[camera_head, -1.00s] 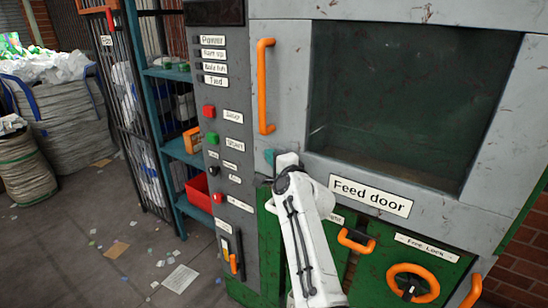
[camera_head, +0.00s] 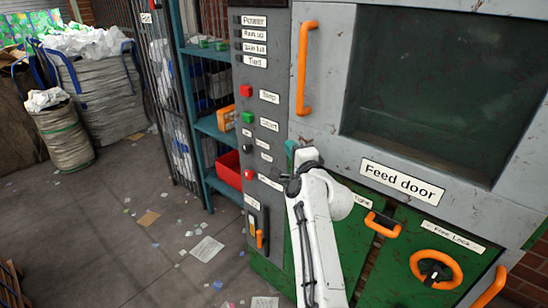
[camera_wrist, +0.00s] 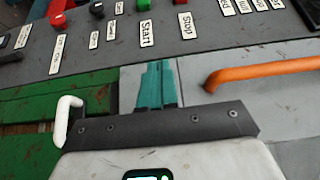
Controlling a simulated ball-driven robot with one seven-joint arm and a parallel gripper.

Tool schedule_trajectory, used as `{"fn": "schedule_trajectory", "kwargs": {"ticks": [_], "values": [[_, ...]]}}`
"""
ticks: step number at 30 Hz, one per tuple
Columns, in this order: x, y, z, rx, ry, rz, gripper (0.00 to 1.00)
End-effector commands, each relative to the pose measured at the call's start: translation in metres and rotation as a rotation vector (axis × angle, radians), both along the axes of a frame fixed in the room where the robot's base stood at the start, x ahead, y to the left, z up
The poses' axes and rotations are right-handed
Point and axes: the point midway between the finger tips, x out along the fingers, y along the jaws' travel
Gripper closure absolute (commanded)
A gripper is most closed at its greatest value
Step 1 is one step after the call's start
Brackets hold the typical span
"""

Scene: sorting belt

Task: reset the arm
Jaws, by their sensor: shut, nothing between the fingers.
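My white arm rises from the bottom of the head view in front of the machine. My gripper (camera_head: 291,152) is at its upper end, beside the grey button panel (camera_head: 262,90) and below the orange door handle (camera_head: 305,68). In the wrist view my gripper (camera_wrist: 157,86) shows two teal fingers pressed together, shut and empty. They point toward the panel, with the Start label (camera_wrist: 146,33) beyond them. I cannot tell the exact gap between the fingertips and the machine front.
The feed door (camera_head: 440,80) is closed, with a dark window. Lower right are green panels with an orange wheel (camera_head: 436,270). A shelf with a red bin (camera_head: 229,169) and filled sacks (camera_head: 95,95) stand left. Open floor with scattered paper lies front left.

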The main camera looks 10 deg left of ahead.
Motion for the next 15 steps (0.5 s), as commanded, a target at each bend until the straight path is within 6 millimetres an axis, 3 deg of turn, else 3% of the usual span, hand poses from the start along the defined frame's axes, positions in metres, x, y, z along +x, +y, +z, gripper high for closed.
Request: {"fn": "schedule_trajectory", "kwargs": {"ticks": [7,15], "values": [[-0.039,0.024,0.0,-0.002,-0.001,0.006,1.0],[-0.055,0.03,-0.002,-0.005,0.001,0.003,1.0]]}}
